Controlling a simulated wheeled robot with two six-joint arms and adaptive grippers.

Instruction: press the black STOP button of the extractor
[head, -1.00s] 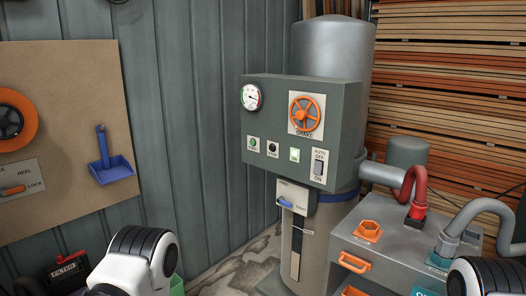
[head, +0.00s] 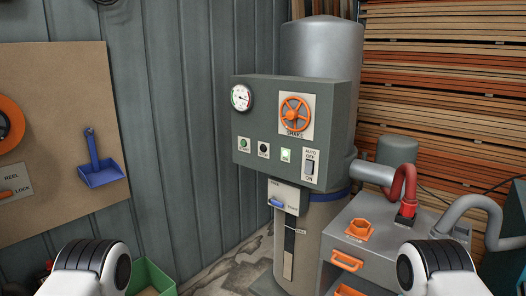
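The extractor's grey control box (head: 258,112) is at the centre of the head view, fixed in front of a grey cylinder. The black STOP button (head: 263,147) sits on a small white plate low on the box face. A green button (head: 243,143) is to its left and a lit green lamp (head: 286,154) is to its right. Parts of my two arms show at the bottom left and bottom right, well below and apart from the box. Neither gripper's fingers are in view.
An orange SHAKE handwheel (head: 295,114), a gauge (head: 241,97) and an AUTO/OFF/ON switch (head: 310,167) share the box. A grey cabinet (head: 345,247) with hoses stands at the right front. A green bin (head: 152,278) is at the lower left. The space before the box looks clear.

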